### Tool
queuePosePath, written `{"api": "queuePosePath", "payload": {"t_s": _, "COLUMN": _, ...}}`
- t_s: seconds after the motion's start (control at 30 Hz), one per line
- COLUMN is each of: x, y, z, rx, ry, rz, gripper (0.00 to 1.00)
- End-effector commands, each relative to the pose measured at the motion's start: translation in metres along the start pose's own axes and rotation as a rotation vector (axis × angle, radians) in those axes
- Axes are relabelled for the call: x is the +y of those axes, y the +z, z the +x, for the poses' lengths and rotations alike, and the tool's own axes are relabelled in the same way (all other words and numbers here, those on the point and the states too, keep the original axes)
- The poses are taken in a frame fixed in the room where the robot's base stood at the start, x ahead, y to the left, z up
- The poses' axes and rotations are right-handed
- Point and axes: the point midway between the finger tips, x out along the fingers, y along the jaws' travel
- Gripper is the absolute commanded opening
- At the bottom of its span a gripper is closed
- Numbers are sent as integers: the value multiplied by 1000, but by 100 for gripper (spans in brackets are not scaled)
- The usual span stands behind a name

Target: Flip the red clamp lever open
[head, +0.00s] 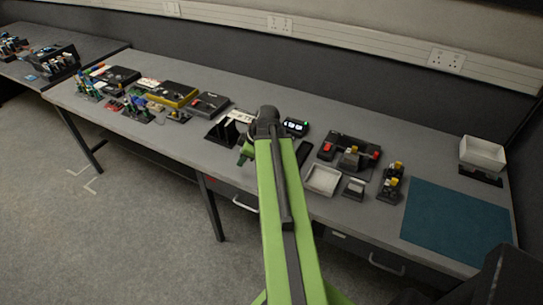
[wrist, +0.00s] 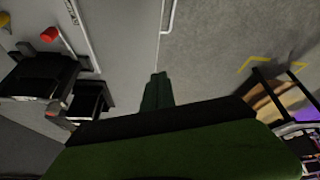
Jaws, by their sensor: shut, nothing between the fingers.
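A dark fixture (head: 343,146) on the bench, right of my arm in the head view, carries a red block (head: 327,149), a yellow piece and a small red tip (head: 376,155). I cannot tell which red part is the clamp lever. My gripper (head: 243,158) is left of this fixture, near the bench's front edge, mostly hidden by my arm. In the wrist view its green fingers (wrist: 156,78) are together and empty. A red knob (wrist: 48,34) stands at that view's upper left, apart from the fingers.
A white tray (head: 322,180), a small dark block (head: 354,188) and yellow-topped parts (head: 391,182) stand near the fixture. A blue mat (head: 455,222) lies clear at the right. Several cases and coloured parts crowd the bench's left. A white bin (head: 482,153) stands at the far right.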

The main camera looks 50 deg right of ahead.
Motion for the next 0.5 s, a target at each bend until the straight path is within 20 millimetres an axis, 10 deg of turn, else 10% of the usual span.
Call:
{"api": "queuePosePath", "payload": {"t_s": 0.2, "x": 64, "y": 112, "z": -52, "rx": 93, "ry": 194, "rz": -225, "gripper": 0}}
{"api": "queuePosePath", "payload": {"t_s": 0.5, "x": 78, "y": 145, "z": -73, "rx": 97, "ry": 267, "rz": -314, "gripper": 0}}
